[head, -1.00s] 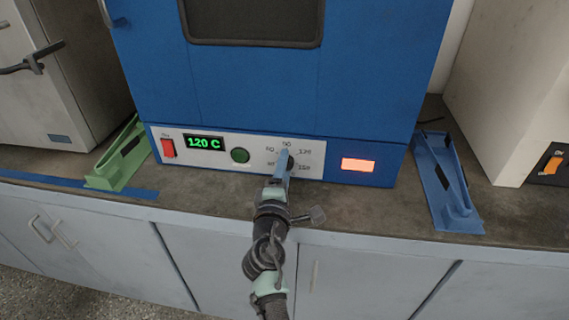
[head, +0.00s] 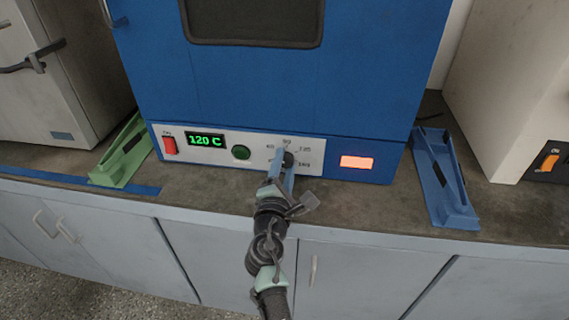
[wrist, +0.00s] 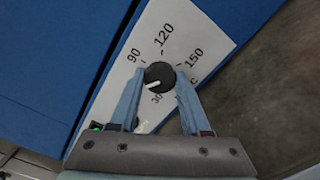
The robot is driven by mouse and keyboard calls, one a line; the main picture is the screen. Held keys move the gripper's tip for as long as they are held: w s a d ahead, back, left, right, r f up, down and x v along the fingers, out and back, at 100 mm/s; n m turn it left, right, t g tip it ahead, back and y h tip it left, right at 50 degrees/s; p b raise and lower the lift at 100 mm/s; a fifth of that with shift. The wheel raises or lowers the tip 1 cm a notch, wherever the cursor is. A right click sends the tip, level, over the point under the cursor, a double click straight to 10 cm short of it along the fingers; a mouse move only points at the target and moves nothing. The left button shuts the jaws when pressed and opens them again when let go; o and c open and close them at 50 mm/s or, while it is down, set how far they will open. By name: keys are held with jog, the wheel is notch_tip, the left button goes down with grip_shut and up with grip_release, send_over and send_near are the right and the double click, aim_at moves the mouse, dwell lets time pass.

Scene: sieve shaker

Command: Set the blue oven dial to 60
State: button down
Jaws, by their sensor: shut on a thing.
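The blue oven (head: 270,90) has a pale control panel with a black dial (head: 289,159) at its right part. The dial also shows in the wrist view (wrist: 160,76), and its white mark points left and slightly down there, between the 90 and 30 labels. The 60 label is hidden behind a finger in that view. The green display (head: 205,141) reads 120 C. My gripper (head: 284,165) is in front of the panel with its two blue fingers, one on each side of the dial, shut on it (wrist: 158,80).
A red switch (head: 169,145) and a green button (head: 241,152) sit left of the dial, and a lit orange panel (head: 356,162) sits right of it. A green tray (head: 122,155) and a blue tray (head: 445,180) flank the oven on the dark counter.

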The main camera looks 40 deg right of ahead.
jog(key=shift+f, duration=0.1)
jog(key=shift+c, duration=1.8)
grip_release()
jog(key=p+v, duration=0.1)
jog(key=v, duration=1.2)
